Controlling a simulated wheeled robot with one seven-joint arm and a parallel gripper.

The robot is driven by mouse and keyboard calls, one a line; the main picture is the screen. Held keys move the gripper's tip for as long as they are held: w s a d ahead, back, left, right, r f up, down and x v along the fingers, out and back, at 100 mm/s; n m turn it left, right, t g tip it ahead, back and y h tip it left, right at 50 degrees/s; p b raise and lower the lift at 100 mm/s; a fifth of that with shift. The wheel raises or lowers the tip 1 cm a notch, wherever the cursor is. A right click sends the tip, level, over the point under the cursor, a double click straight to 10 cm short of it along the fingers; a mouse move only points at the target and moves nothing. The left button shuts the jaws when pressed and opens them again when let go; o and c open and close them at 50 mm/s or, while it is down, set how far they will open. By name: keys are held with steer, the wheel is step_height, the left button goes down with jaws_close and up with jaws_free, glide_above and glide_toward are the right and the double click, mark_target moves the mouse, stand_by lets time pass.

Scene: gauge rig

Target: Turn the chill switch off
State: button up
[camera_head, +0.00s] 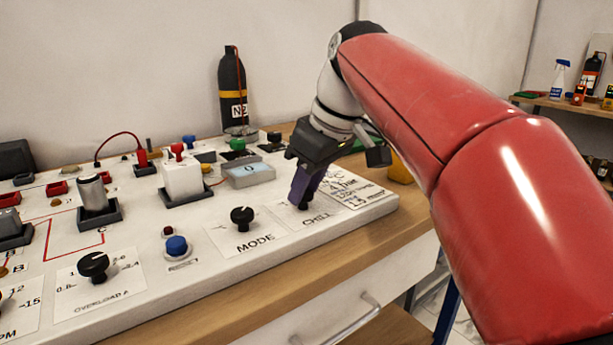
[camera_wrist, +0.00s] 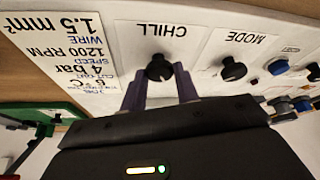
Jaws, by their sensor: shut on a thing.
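The chill switch is a small black knob (camera_wrist: 158,68) on a white plate labelled CHILL; it stands near the right end of the white panel. My gripper (camera_wrist: 160,82) has its purple fingers around the knob, one on each side, and is shut on it. In the head view my gripper (camera_head: 301,200) reaches down onto the CHILL plate (camera_head: 322,214), and its fingers hide most of the knob. The knob's pointer direction cannot be made out in either view.
The MODE knob (camera_head: 242,217) is just left of the CHILL plate. A blue RESET button (camera_head: 176,246) and the overload knob (camera_head: 93,266) are farther left. A small display (camera_head: 249,174) stands behind. A printed card (camera_head: 352,190) lies right of the switch.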

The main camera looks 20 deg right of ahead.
steer(key=shift+n, duration=0.4)
steer(key=o, duration=1)
steer(key=shift+c, duration=0.2)
steer(key=v, duration=0.7)
steer(key=shift+d+r, duration=0.15)
steer(key=shift+r, duration=0.2)
steer(key=shift+s, duration=0.15)
